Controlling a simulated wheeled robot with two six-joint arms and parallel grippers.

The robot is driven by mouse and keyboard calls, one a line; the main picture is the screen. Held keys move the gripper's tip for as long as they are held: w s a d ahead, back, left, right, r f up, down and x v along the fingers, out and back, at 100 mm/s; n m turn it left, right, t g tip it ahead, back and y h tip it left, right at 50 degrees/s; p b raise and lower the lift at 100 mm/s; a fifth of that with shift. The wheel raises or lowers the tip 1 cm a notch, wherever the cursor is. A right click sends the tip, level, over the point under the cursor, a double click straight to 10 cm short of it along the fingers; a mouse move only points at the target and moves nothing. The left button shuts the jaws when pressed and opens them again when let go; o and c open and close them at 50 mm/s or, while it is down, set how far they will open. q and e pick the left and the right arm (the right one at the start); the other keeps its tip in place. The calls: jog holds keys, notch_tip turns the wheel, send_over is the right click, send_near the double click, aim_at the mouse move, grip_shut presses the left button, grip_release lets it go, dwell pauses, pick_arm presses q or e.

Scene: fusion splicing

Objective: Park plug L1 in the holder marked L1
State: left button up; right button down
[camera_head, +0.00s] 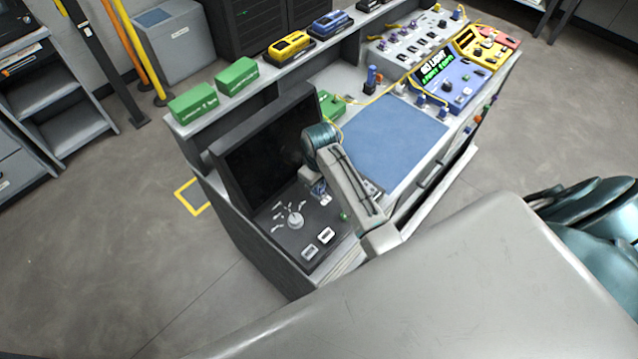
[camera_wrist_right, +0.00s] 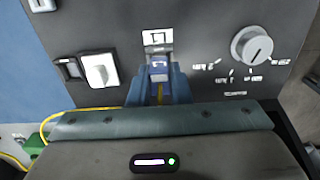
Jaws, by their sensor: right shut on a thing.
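The dark sloped panel (camera_head: 287,238) carries a knob and white switches. My right gripper (camera_head: 319,190) is low over the panel's upper right part. In the right wrist view my right gripper (camera_wrist_right: 158,85) is shut on the blue plug (camera_wrist_right: 159,68), with a yellow fiber trailing from the plug's near end. A white label that seems to read L1 (camera_wrist_right: 158,38) is just beyond the plug's tip. The holder is mostly hidden by plug and fingers, so I cannot tell whether the plug is seated. My left gripper is not in view.
A knob (camera_wrist_right: 252,46) is right of the fingers and a white switch (camera_wrist_right: 99,69) left of them. A blue mat (camera_head: 395,137) lies beside the panel. A blue device with a lit display (camera_head: 447,78) and green boxes (camera_head: 237,76) stand farther back.

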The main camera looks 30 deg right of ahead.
jog(key=shift+f, duration=0.55)
jog(key=c, duration=1.3)
grip_release()
jog(key=shift+o, duration=0.2)
jog(key=shift+r, duration=0.1)
notch_tip(320, 180, up, 7)
jog(key=b, duration=0.2)
jog(key=shift+b, duration=0.35)
notch_tip(320, 180, up, 3)
jog(key=shift+p, duration=0.85)
jog(key=shift+r+p, duration=0.3)
jog(key=shift+r, duration=0.1)
jog(key=shift+f, duration=0.15)
